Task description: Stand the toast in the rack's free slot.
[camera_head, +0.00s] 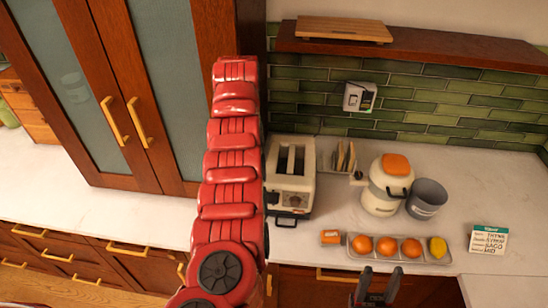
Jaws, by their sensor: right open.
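The toast rack (331,160) stands on the counter against the green tiles, just right of the toaster. Upright tan toast slices (346,157) stand in it; they are small, and I cannot tell which slot is free. The cream toaster (289,188) has two dark slots in its top; I cannot make out any toast in them. No loose slice is clear to me. My right gripper (377,284) is at the bottom edge, in front of the counter and well away from the rack. Its two dark fingers are apart with nothing visible between them. My left gripper is not in view.
My red arm rises left of the toaster and hides part of the counter. A cream pot with an orange lid (388,182) and a grey bin (427,198) stand right of the rack. A tray (361,257) of round orange items lies at the front.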

